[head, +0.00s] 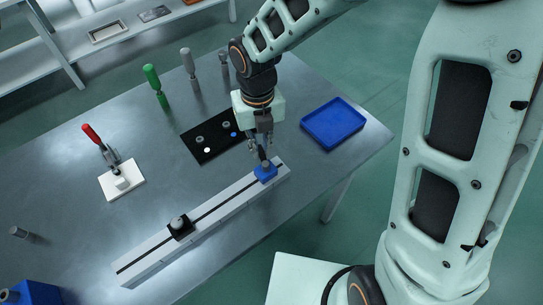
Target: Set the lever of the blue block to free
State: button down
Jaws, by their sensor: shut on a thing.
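The blue block (265,173) sits on a long pale rail (215,204) with a dark slot, near the rail's far right end. A short dark lever (263,157) stands up from the top of the block. My gripper (262,150) points down right over the block, with its fingers shut on the lever. The fingers partly hide the lever, and its exact setting cannot be read at this size.
A black block with a round knob (180,226) sits lower on the rail. A black panel (208,137), a blue tray (333,124), a red-handled clamp (101,143) on a white plate and a green-handled tool (155,84) stand around.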

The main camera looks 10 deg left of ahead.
jog(key=shift+s+a+n+p, duration=0.2)
jog(key=shift+n+p, duration=0.5)
jog(key=shift+n, duration=0.05)
jog(key=shift+s+a+n+p, duration=0.15)
jog(key=shift+a+n+p, duration=0.05)
jog(key=shift+n+p, duration=0.5)
jog(key=shift+n, duration=0.25)
jog(key=c, duration=2)
grip_release()
jog(key=shift+o, duration=0.2)
jog(key=shift+r, duration=0.1)
notch_tip(320, 180, up, 7)
jog(key=p, duration=0.8)
